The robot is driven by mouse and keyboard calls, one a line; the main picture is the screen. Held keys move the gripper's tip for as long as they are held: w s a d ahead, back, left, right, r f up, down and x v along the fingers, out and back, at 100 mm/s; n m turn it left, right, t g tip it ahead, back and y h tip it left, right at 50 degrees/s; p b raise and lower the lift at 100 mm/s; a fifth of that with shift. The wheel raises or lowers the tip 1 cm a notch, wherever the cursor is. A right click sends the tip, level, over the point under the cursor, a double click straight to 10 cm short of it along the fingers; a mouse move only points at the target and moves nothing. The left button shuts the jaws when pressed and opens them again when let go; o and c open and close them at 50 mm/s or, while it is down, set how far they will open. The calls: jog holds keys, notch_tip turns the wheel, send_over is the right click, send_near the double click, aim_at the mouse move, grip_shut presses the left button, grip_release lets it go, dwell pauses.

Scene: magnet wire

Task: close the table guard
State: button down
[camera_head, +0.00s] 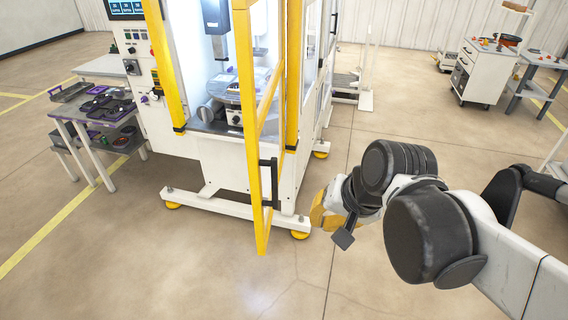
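The table guard (250,140) is a yellow-framed door on the white machine (225,165). It stands open, swung out toward me, and the lit work area inside shows. A black upright handle (268,183) is on the guard's lower part. My gripper (328,215) is to the right of the handle, apart from it in the picture, low in front of the machine's right side. My arm's dark wrist joints partly cover it. Whether its fingers are open or shut cannot be made out.
A small table (60,112) with trays stands left of the machine. A white tool cart (480,75) and a grey table (540,62) are at the back right. The machine's base (225,208) has yellow feet. The floor in front of it is clear.

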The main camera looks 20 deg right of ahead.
jog(key=w+d+r+m+g+y+p, duration=0.1)
jog(key=w+d+r+m+y+p, duration=0.1)
jog(key=w+d+m+y, duration=0.45)
jog(key=w+d+r+m+y+p, duration=0.1)
jog(key=w+r+m+y+p, duration=0.15)
jog(key=m, duration=0.75)
jog(key=r+b+x, duration=0.1)
jog(key=b+x, duration=0.2)
jog(key=x, duration=1)
jog(key=shift+w+a+b, duration=0.3)
jog(key=shift+a+b, duration=0.05)
jog(key=shift+a, duration=0.35)
